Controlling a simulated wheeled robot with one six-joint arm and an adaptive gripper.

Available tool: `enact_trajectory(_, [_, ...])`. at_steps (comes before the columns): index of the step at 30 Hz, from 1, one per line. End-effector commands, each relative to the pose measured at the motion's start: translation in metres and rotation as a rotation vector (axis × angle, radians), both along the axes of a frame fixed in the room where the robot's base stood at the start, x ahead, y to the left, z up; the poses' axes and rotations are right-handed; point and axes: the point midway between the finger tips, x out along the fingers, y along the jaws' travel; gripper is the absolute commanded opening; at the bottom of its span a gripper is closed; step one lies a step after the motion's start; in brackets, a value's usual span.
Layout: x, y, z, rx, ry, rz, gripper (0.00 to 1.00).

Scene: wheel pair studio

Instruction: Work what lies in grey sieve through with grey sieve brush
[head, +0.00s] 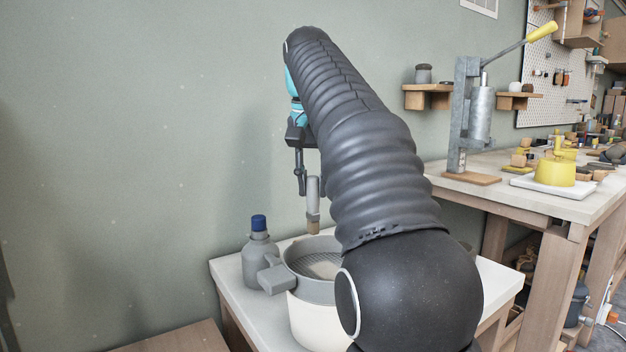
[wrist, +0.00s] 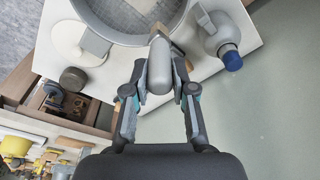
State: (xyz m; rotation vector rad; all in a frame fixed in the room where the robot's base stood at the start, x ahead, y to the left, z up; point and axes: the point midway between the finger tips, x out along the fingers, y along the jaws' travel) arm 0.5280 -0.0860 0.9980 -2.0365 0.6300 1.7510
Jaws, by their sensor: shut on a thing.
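The grey sieve (head: 312,284) sits on a cream round tub (head: 312,322) on the small white table, its mesh floor visible with a pale patch of material on it. The sieve also shows at the top of the wrist view (wrist: 101,25). My gripper (head: 306,186) is shut on the grey sieve brush (head: 313,196), which hangs upright with its brown bristle end down, above the sieve's back rim. In the wrist view my gripper (wrist: 160,88) has a finger on each side of the brush's rounded grey handle (wrist: 159,66). My arm hides the sieve's right side in the head view.
A grey bottle with a blue cap (head: 260,253) stands close beside the sieve. The wrist view shows a white disc (wrist: 66,40) and a dark lidded jar (wrist: 74,78) on its other side. A workbench with a lever press (head: 465,120) stands right. The wall is close behind.

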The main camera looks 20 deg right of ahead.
Motion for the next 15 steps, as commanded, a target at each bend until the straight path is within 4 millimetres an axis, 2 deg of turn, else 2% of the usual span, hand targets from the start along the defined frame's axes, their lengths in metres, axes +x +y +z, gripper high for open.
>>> enact_trajectory(1, [0.000,0.001,-0.011,0.000,0.001,0.001,0.00])
enact_trajectory(9, [0.000,0.001,-0.047,0.000,0.001,0.001,0.00])
enact_trajectory(15, [-0.026,-0.005,-0.043,-0.001,-0.001,0.000,0.00])
